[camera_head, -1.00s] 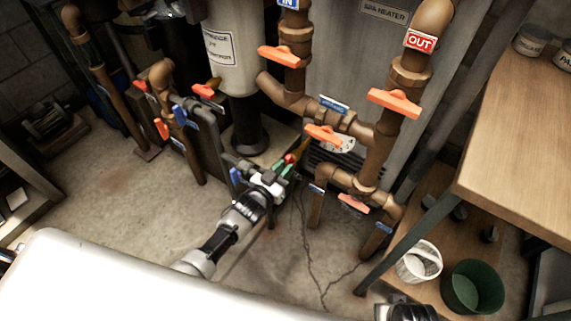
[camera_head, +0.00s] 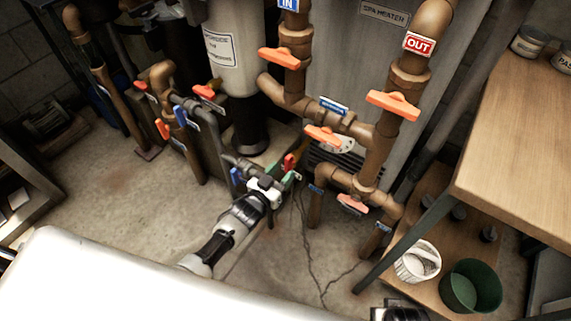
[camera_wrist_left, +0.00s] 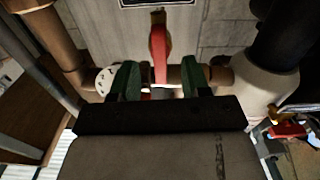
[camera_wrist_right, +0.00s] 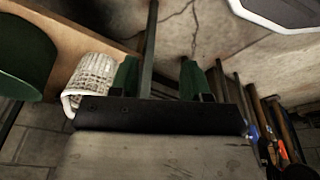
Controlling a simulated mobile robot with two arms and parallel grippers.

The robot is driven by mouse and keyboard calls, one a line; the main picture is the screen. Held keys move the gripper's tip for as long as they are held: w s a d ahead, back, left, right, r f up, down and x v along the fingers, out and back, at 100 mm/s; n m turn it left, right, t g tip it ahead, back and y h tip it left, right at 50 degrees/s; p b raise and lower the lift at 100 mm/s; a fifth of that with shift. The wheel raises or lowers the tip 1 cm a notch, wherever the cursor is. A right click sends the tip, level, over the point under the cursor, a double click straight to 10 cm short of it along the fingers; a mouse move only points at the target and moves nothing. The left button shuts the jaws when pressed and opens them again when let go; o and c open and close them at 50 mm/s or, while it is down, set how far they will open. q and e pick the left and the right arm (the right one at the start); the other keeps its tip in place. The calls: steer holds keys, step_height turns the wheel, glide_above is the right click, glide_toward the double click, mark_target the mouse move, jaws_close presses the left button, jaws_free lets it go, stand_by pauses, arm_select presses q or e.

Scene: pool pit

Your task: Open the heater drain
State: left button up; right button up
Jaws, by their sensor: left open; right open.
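A small valve with a red handle (camera_wrist_left: 159,52) sits on a short brown pipe stub low on the heater, at the centre of the left wrist view. In the head view a red handle (camera_head: 290,162) shows at my left gripper (camera_head: 283,173). In the left wrist view the two green fingers of my left gripper (camera_wrist_left: 158,82) are open, one on each side of the red handle, with visible gaps. Whether they reach its depth is unclear. My right gripper (camera_wrist_right: 158,78) is open and holds nothing visible; its fingers are out of the head view.
Copper pipes with orange-handled valves (camera_head: 324,136) stand right of my left gripper. A wooden table (camera_head: 520,140), white basket (camera_head: 417,261) and green bucket (camera_head: 470,286) are at right. More pipes (camera_head: 190,150) stand at left. The cracked floor in front is clear.

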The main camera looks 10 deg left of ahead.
arm_select(q)
steer(key=p+v, duration=0.2)
steer(key=v, duration=0.3)
steer(key=shift+s+a, duration=0.1)
steer(key=shift+s, duration=0.1)
arm_select(e)
steer(key=s+f, duration=0.4)
steer(key=f, duration=0.3)
steer(key=shift+d+f+g, duration=0.2)
steer(key=shift+d+g, duration=0.1)
steer(key=shift+s, duration=0.1)
